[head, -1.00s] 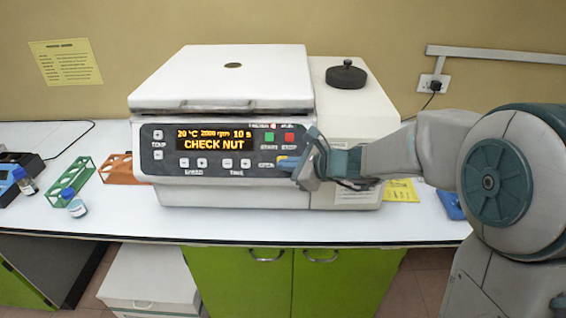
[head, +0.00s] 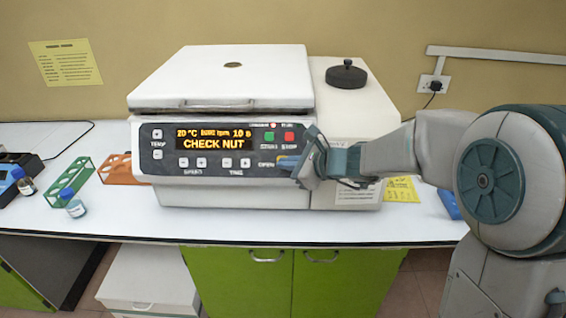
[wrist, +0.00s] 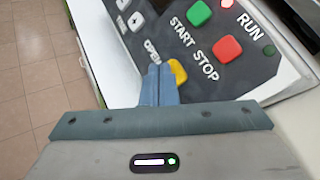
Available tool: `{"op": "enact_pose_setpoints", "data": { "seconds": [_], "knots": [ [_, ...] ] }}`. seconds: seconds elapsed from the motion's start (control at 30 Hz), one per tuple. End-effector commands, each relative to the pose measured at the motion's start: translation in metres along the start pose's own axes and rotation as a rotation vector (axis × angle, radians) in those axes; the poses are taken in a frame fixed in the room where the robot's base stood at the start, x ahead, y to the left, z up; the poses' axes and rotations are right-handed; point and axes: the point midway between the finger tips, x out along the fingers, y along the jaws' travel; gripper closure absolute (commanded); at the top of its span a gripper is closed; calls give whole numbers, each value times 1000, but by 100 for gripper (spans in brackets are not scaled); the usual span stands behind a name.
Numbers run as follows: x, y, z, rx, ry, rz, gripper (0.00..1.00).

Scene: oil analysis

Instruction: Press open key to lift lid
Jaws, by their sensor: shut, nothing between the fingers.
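The white centrifuge (head: 230,190) stands on the bench with its flat lid (head: 225,75) down. Its display (head: 217,138) reads CHECK NUT, with 20 °C and 10 s above. The yellow OPEN key (wrist: 178,71) is on the panel's lower right, below the green START key (wrist: 199,13) and red STOP key (wrist: 227,48). My gripper (head: 290,163) is shut and empty at the panel. In the wrist view its blue fingertips (wrist: 159,72) are right beside the yellow key and overlap part of it. I cannot tell whether they touch it.
A black knob-topped disc (head: 346,76) sits on the machine's right rear part. Green (head: 68,181) and orange (head: 122,170) racks and small blue-capped bottles (head: 73,203) stand at the left. A yellow paper (head: 401,190) lies right of the machine. The bench front is clear.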

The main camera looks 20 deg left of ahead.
Motion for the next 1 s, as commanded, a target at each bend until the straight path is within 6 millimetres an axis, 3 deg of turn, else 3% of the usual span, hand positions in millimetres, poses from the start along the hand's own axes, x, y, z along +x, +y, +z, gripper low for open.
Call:
{"op": "enact_pose_setpoints", "data": {
  "seconds": [0.7,1.0],
  "knots": [
    [4,-3,-3,0,1,0,100],
    [-4,3,2,-1,1,-1,100]
  ]
}}
